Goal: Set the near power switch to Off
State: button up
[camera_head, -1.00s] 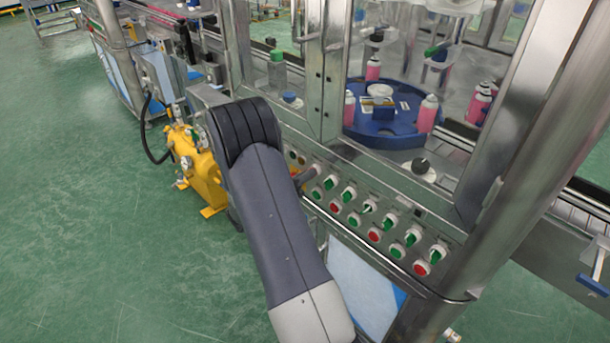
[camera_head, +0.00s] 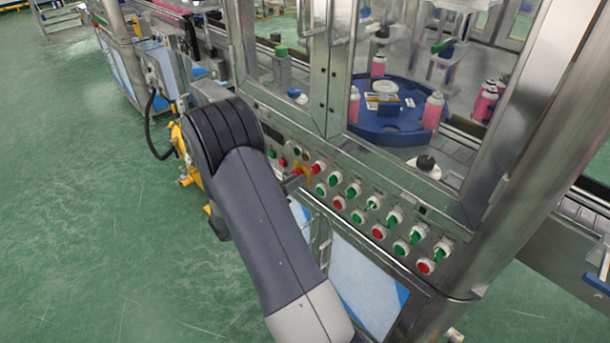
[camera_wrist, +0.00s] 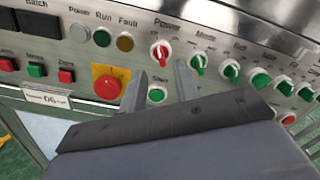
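The power switch, a red knob on a white round base, sits under the label "Power" in the wrist view (camera_wrist: 161,51). In the head view it is a small red knob (camera_head: 317,168) on the panel's upper row. My gripper (camera_wrist: 160,67) is open and empty. Its two fingers point at the panel, with the switch just beyond and between their tips in the picture. I cannot tell whether they touch it. The knob handle looks roughly upright; its Off and On marks are too small to read. In the head view my arm hides most of my gripper.
A red emergency button on a yellow plate (camera_wrist: 108,84) is close left of the fingers. A green Start button (camera_wrist: 157,95) lies between them. A green Mode switch (camera_wrist: 198,63) and several more green switches run to the right. A metal post (camera_head: 520,150) stands at right.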

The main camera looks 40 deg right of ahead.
aim_at(315, 169)
jog(key=a, duration=0.5)
jog(key=shift+s, duration=0.2)
jog(key=d, duration=1)
jog(key=shift+w+d+p, duration=0.3)
jog(key=shift+w+d, duration=0.05)
jog(key=shift+w, duration=0.1)
jog(key=shift+a, duration=0.1)
